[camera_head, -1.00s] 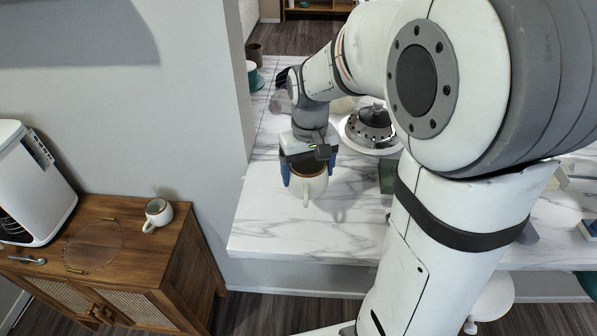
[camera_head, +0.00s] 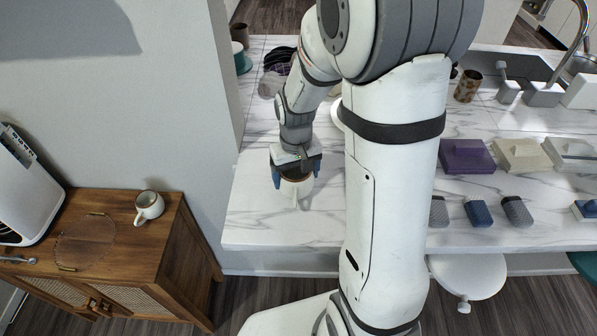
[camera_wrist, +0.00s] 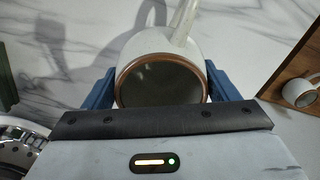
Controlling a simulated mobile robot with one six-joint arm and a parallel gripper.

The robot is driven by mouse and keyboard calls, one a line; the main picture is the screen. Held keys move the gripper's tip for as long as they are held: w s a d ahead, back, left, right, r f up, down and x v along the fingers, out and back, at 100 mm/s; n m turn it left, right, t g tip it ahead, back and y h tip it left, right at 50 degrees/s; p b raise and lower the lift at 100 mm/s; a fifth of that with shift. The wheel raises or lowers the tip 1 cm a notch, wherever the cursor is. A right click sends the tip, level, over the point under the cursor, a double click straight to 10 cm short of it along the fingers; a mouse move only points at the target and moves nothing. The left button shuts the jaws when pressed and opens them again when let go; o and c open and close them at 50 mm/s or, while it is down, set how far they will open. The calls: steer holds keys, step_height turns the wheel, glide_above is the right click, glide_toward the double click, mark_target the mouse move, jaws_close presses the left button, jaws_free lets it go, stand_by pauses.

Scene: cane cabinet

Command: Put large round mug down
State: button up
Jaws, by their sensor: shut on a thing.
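A large round white mug (camera_head: 297,187) with a brown rim is held in my gripper (camera_head: 294,172) over the marble counter (camera_head: 262,215). My gripper is shut on it, with a blue finger on either side. In the wrist view the mug (camera_wrist: 165,50) is seen from above its mouth, with its handle pointing away from the gripper (camera_wrist: 160,88). I cannot tell whether the mug's base touches the counter. A second white mug (camera_head: 149,206) stands on the wooden cane cabinet (camera_head: 165,250) at the left.
A tray with gold handles (camera_head: 85,242) lies on the cabinet beside a white appliance (camera_head: 24,190). The counter's front left is clear. Purple (camera_head: 467,156) and cream boxes (camera_head: 521,155) sit on the right of the counter. A white stool (camera_head: 467,275) stands below it.

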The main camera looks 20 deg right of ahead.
steer(key=shift+s, duration=0.1)
steer(key=shift+f, duration=0.2)
steer(key=o, duration=1.1)
steer(key=shift+o, duration=0.2)
